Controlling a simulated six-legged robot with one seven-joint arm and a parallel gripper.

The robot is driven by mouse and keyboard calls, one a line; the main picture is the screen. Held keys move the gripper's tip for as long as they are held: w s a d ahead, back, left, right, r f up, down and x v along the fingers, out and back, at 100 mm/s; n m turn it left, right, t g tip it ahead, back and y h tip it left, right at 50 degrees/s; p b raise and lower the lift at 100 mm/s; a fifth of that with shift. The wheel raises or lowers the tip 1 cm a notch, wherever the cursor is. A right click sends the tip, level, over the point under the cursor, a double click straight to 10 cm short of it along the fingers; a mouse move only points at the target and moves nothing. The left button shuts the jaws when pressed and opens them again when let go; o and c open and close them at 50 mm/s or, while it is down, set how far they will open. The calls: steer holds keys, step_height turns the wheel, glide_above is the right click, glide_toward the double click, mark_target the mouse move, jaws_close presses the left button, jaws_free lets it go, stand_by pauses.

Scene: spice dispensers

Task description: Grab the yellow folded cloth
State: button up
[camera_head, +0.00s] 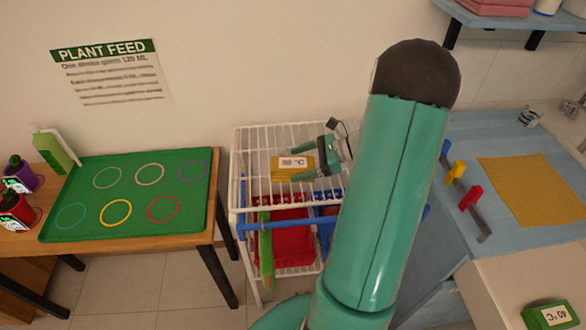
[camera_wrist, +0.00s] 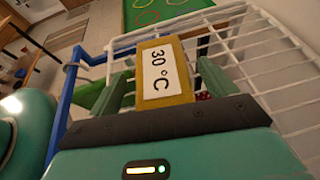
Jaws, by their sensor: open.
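The yellow folded cloth (camera_head: 282,172) lies on the top shelf of a white wire rack (camera_head: 240,160), with a white "30 °C" label on its face. In the wrist view the cloth (camera_wrist: 181,58) sits in the middle, between the two green fingers. My gripper (camera_head: 300,162) is open around it, and in the wrist view one finger of my gripper (camera_wrist: 162,84) shows on each side. Some space shows between the cloth and the fingers there. Whether either finger touches it I cannot tell.
Blue rails and red and green items sit lower in the rack. A green mat (camera_head: 130,190) with coloured rings lies on the wooden table at left. A flat yellow cloth (camera_head: 535,190) lies on the blue counter at right. A green labelled block (camera_head: 535,308) stands at bottom right.

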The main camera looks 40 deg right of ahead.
steer(key=shift+x, duration=0.8)
steer(key=c, duration=1.1)
